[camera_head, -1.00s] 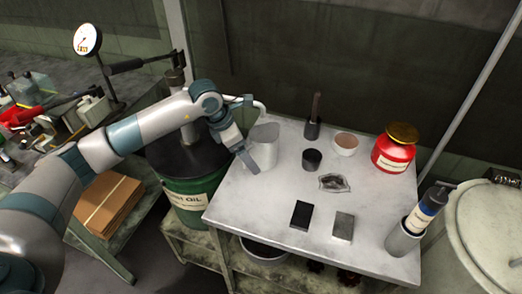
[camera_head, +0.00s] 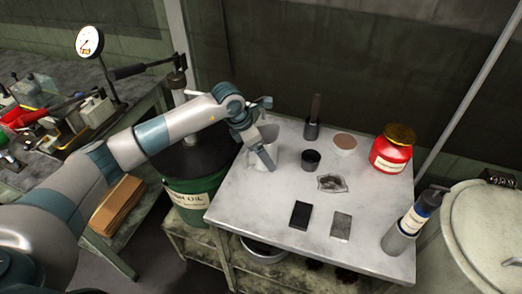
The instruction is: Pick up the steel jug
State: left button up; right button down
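The steel jug (camera_head: 259,158) is a pale grey vessel standing upright at the left of the light metal table (camera_head: 245,207). My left gripper (camera_head: 266,160) is at the jug, reaching down across its front and right side. The gripper covers much of the jug, and I cannot tell whether its fingers touch or grip it. My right gripper is not in view.
Two flat blocks, one dark (camera_head: 301,215) and one grey (camera_head: 341,227), lie in front. An oil drum (camera_head: 197,199) stands left of the table.

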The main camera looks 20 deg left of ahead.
pick_arm(q)
jog(key=shift+c, duration=0.5)
jog(key=c, duration=1.3)
jog(key=shift+r, duration=0.2)
